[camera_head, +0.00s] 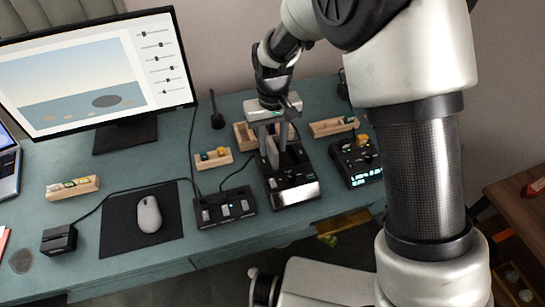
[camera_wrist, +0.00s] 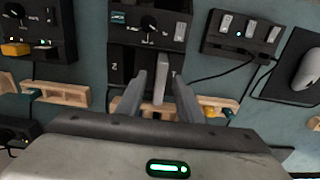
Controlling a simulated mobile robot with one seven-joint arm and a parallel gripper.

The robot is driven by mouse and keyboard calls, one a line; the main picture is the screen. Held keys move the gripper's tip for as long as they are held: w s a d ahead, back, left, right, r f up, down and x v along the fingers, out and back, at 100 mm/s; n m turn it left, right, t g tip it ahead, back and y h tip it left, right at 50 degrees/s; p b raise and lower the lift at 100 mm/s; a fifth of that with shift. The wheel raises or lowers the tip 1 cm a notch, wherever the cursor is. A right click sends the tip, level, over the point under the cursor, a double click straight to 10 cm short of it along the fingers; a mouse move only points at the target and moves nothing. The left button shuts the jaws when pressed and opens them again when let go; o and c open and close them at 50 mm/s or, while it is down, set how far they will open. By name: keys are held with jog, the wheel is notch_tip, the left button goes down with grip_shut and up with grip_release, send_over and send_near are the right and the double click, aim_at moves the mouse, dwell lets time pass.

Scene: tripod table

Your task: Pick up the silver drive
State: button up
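A flat silver slab, which looks like the silver drive (camera_head: 271,154), stands upright at the black dock device (camera_head: 294,193) in the middle of the table. The drive also shows in the wrist view (camera_wrist: 163,78), between the two fingers. My gripper (camera_head: 274,146) points down over the dock, its fingers apart on either side of the drive. In the wrist view my gripper (camera_wrist: 158,88) is open, with a visible gap beside the drive. I cannot tell whether the drive is seated in a slot; its lower end is hidden.
A black hub (camera_head: 225,208) with several small silver pieces lies left of the dock. A black device with a lit display (camera_head: 357,162) stands right. Wooden trays (camera_head: 213,160) sit behind. A mouse (camera_head: 149,214), cables and a monitor (camera_head: 95,75) are left.

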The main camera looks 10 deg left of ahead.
notch_tip(320, 180, down, 2)
jog(key=shift+f, duration=0.1)
grip_shut()
